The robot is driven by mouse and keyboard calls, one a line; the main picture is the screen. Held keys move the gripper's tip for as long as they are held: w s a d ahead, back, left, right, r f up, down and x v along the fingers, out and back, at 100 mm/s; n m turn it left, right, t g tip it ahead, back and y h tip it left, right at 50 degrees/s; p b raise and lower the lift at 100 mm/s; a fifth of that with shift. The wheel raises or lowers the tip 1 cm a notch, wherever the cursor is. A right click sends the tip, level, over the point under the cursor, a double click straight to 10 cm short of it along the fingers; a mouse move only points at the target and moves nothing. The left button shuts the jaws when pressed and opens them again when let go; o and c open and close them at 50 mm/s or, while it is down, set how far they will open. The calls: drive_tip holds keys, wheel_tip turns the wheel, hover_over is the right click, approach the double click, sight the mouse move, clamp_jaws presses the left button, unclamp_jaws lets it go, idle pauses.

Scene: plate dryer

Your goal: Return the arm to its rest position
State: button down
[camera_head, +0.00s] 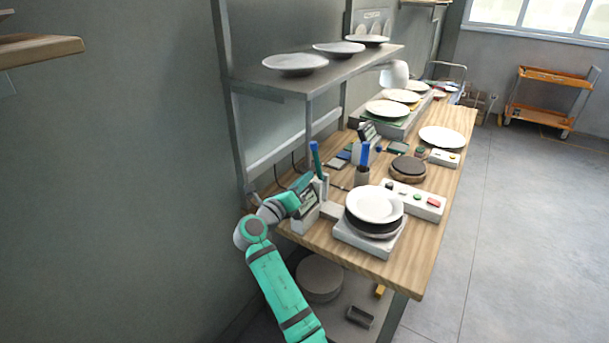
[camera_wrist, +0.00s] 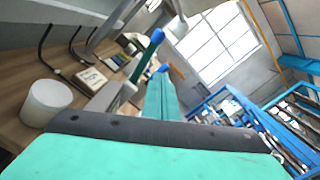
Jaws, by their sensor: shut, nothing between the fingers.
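My green and grey arm (camera_head: 278,285) rises from the bottom of the head view and bends at a grey joint beside the left front edge of the workbench. My gripper (camera_head: 303,184) points toward the bench, close to a small grey device with a dark display (camera_head: 309,203). From this angle I cannot tell whether they touch. In the wrist view the teal fingers (camera_wrist: 162,97) are together, with nothing held between them. The green wrist body fills the bottom of that view.
The wooden bench (camera_head: 430,235) carries a white plate (camera_head: 374,204) on a scale, a button box (camera_head: 418,201) and a pen cup (camera_head: 362,176). A shelf (camera_head: 290,81) with plates overhangs the bench. A white cylinder (camera_wrist: 47,103) stands left in the wrist view.

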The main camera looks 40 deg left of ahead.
drive_tip(key=shift+s+a, duration=0.3)
drive_tip(key=shift+s, duration=0.3)
